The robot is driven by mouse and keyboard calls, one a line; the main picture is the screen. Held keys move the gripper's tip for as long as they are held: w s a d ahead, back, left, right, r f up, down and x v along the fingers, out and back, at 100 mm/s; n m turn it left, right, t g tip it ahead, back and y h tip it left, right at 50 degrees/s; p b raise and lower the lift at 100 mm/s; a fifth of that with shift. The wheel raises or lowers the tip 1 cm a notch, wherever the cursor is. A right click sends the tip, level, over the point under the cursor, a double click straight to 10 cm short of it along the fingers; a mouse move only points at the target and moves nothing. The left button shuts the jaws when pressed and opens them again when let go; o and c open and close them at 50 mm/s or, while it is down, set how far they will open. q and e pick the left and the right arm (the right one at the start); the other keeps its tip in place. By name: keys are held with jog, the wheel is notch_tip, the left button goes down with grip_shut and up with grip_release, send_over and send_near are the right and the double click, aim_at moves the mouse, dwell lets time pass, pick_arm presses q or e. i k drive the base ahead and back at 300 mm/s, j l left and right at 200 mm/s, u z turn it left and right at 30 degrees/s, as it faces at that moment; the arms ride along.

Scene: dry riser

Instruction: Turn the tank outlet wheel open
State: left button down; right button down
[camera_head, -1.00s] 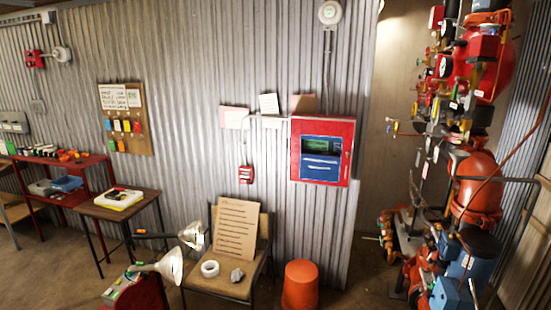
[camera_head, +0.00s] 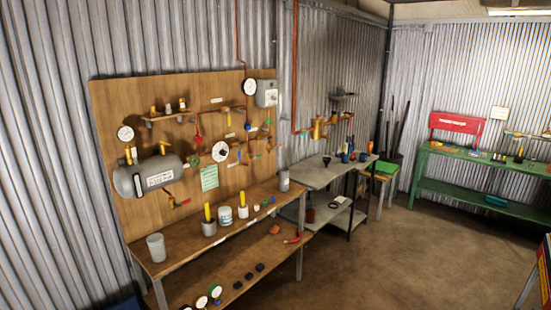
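A grey horizontal tank (camera_head: 148,177) with a white label is mounted on the left of a wooden board (camera_head: 115,100). A small green wheel (camera_head: 193,160) sits at the tank's right end, on the pipework. A small red fitting (camera_head: 180,202) hangs under the tank. I cannot tell for certain which of these is the outlet wheel, or whether it is open or closed. A round gauge (camera_head: 125,133) stands above the tank. Neither of my grippers is in view.
A wooden bench (camera_head: 225,236) with cups and jars runs below the board; its lower shelf holds gauges and black parts. A grey table (camera_head: 325,173) adjoins it. A green bench (camera_head: 480,165) stands at the far right. The floor (camera_head: 400,240) between is clear.

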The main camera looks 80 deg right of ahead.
aim_at(191, 160)
jog(key=z, duration=0.45)
jog(key=l+z, duration=0.1)
jog(key=z, duration=0.85)
jog(key=i+z, duration=0.1)
jog(key=z, duration=0.35)
jog(key=k, duration=0.35)
jog(key=z, duration=0.35)
jog(key=k+l+z, duration=0.1)
jog(key=z, duration=0.25)
jog(key=k+l+z, duration=0.1)
jog(key=z, duration=0.25)
jog(key=i+l, duration=0.15)
jog(key=i, duration=0.3)
jog(key=i+l, duration=0.15)
jog(key=i, duration=0.35)
jog(key=i+l, duration=0.15)
jog(key=i, duration=0.3)
jog(key=i+u, duration=0.35)
jog(key=i+l+u, duration=0.25)
jog(key=i+u, duration=0.15)
jog(key=i, duration=0.1)
